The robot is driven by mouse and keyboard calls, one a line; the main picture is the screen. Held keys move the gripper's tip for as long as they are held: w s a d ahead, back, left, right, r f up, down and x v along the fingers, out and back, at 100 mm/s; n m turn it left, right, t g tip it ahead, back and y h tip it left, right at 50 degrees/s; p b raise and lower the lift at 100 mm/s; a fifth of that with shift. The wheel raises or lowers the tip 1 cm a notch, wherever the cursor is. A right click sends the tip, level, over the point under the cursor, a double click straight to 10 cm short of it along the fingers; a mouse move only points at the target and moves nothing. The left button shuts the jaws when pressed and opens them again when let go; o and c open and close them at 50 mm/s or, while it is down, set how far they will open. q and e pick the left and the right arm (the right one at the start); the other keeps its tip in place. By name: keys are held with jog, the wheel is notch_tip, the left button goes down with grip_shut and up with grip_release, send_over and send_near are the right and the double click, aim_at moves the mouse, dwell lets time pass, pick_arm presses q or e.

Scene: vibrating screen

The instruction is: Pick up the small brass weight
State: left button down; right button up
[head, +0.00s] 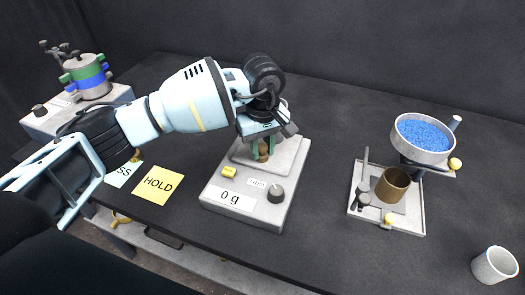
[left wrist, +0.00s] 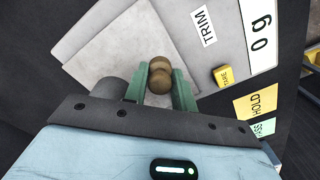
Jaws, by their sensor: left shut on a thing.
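The small brass weight (left wrist: 160,76) is between the green fingers of my left gripper (left wrist: 160,92) in the left wrist view, over the pale plate of the scale. In the head view the weight (head: 263,152) shows partly below my left gripper (head: 262,146), which is shut on it. The scale (head: 272,212) reads "0 g". I cannot tell whether the weight touches the plate (head: 291,157). My right gripper is not in view.
A yellow HOLD card (head: 158,185) and a pale green card (head: 124,173) lie left of the scale. Right are a stand with a brown cup (head: 392,185), a bowl of blue granules (head: 422,134) and a white cup (head: 494,265). A sieve machine (head: 84,75) stands at the back left.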

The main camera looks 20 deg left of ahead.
aim_at(262, 147)
pick_arm(q)
jog(key=shift+r, duration=0.15)
jog(key=shift+r, duration=0.6)
notch_tip(262, 147, up, 2)
jog(key=shift+s+r+b, duration=0.1)
jog(key=shift+s+b, duration=0.05)
jog(key=shift+b, duration=0.15)
jog(key=s, duration=0.9)
jog(key=s+d+r, duration=0.1)
jog(key=s, duration=0.4)
jog(key=shift+s+r+b, duration=0.2)
jog(key=shift+s+b, duration=0.1)
jog(key=shift+s, duration=0.55)
jog(key=shift+d, duration=0.1)
